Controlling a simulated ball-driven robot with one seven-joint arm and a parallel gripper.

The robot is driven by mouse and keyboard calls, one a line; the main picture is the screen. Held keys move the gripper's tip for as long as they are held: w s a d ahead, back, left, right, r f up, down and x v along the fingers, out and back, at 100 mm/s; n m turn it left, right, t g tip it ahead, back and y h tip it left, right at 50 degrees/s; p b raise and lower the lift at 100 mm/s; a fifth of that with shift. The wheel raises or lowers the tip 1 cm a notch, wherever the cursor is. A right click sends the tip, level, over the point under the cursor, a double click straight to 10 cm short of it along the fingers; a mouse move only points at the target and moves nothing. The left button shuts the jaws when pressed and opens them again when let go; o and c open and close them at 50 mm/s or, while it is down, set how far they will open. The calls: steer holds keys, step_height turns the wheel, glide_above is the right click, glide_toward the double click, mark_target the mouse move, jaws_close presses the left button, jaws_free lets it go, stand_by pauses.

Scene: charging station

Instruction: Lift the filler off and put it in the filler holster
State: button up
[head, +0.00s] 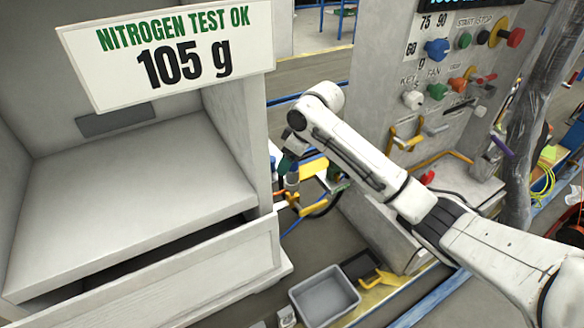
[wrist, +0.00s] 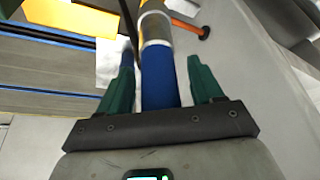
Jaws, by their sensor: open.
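The filler (wrist: 158,70) is a blue cylinder with silver and white bands, running up the middle of the wrist view. My gripper (wrist: 160,64) is open, with one green finger on each side of the filler's blue part. A gap shows between each finger and the filler. In the head view my gripper (head: 286,164) is at the right side of the grey cabinet, at the top of the filler (head: 292,180). The filler's lower end is hard to make out there. A yellow bracket (head: 407,135) is on the control panel; I cannot tell whether it is the filler holster.
The grey cabinet (head: 130,205) with a sign reading 105 g stands at left. The control panel (head: 450,90) with coloured knobs is at right. A grey bin (head: 325,297) and a yellow handle (head: 378,281) are low in front.

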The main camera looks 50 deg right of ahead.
jaws_close()
stand_by(0.5)
